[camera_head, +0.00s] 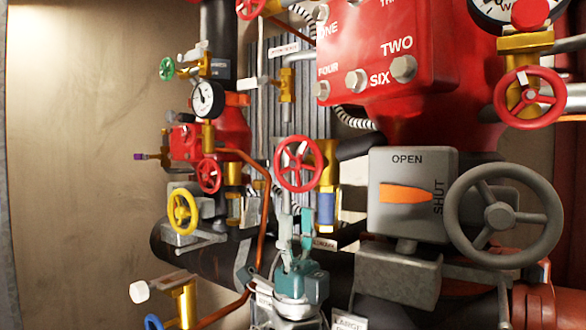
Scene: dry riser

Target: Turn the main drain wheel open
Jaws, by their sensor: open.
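My gripper (296,222) shows at the lower middle, teal and grey, with its two fingers pointing up and apart. It is open, with nothing seen held between the fingers. A red spoked handwheel (298,164) on a brass valve is just above the fingertips in the picture; a gap shows between them. I cannot read a label that names the main drain wheel. Other handwheels are a large grey one (503,216) at right, a red one (530,98) at upper right, a yellow one (183,212) and a small red one (209,175) at left.
A grey box (408,193) marked OPEN and SHUT has an orange pointer toward SHUT. The red valve body (400,60) fills the upper right. A gauge (208,99), copper tubes and a dark pipe crowd the left middle. The wall (85,150) at far left is bare.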

